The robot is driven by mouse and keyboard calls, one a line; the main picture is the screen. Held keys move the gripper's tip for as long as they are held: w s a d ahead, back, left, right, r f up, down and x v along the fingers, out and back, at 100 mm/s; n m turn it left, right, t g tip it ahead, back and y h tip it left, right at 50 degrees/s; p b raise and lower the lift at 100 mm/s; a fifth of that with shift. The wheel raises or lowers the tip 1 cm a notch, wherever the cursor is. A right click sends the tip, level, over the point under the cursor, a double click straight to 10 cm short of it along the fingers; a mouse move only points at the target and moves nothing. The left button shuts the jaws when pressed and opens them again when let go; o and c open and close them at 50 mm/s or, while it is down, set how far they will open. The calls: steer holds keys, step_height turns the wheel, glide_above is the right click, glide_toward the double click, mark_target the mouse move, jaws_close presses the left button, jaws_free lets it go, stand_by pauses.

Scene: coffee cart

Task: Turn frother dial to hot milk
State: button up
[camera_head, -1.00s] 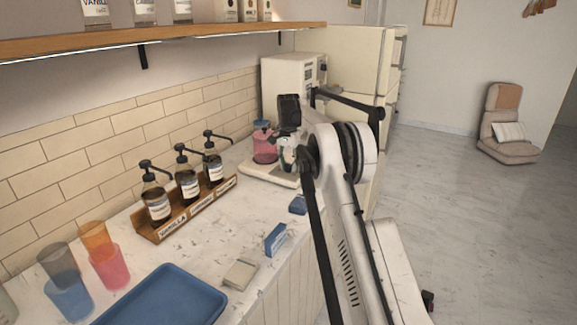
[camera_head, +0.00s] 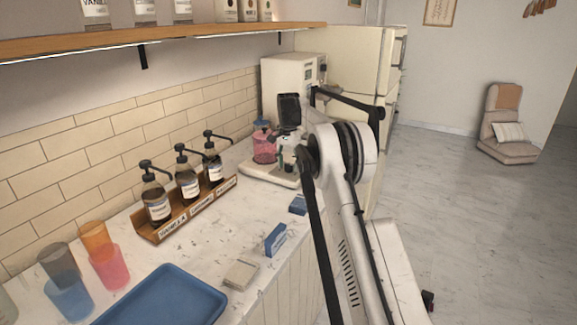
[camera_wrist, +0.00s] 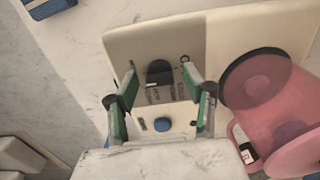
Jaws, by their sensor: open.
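The frother is a cream base with a pink jug. In the wrist view its front panel (camera_wrist: 143,45) shows a dark round dial (camera_wrist: 158,73) with small printed marks around it, too small to read, and a blue round button (camera_wrist: 162,124). The pink jug (camera_wrist: 275,90) is to the right of the panel; it also shows in the head view (camera_head: 264,148). My gripper (camera_wrist: 157,82) is open, its green-padded fingers on either side of the dial with gaps to it. In the head view my arm partly hides the frother base (camera_head: 262,174).
Syrup pump bottles stand in a wooden rack (camera_head: 190,212) along the wall. A blue tray (camera_head: 165,300), plastic cups (camera_head: 110,268) and small boxes (camera_head: 275,240) lie on the counter. A white appliance (camera_head: 290,78) stands behind the frother.

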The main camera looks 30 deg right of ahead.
step_height(320, 180, up, 12)
steer(key=shift+f, duration=0.15)
stand_by(0.3)
stand_by(0.4)
steer(key=s+a+r+n+t, duration=0.2)
steer(key=s+a+r+n, duration=0.1)
steer(key=s+a+r, duration=0.65)
steer(key=s+a+r+n+t, duration=0.1)
steer(key=s+a+r, duration=0.15)
steer(key=s, duration=0.35)
steer(key=s+a+r+n+t, duration=0.1)
steer(key=s+a+n, duration=0.1)
steer(key=s+a, duration=0.3)
steer(key=s+a+r+n, duration=0.1)
steer(key=s+a, duration=0.1)
steer(key=s, duration=0.6)
steer(key=s+a+f+n+t, duration=0.1)
steer(key=s+a+f, duration=0.1)
steer(key=s+f, duration=0.3)
steer(key=s+a+f+n+t, duration=0.1)
steer(key=s+f, duration=0.4)
steer(key=s, duration=0.6)
steer(key=s+a+f+n+t, duration=0.1)
steer(key=s+a+f+n, duration=0.1)
steer(key=s+f, duration=0.3)
steer(key=s+a, duration=0.1)
steer(key=s, duration=0.2)
steer(key=shift+a+f, duration=0.15)
steer(key=shift+a, duration=0.15)
steer(key=shift+o, duration=0.2)
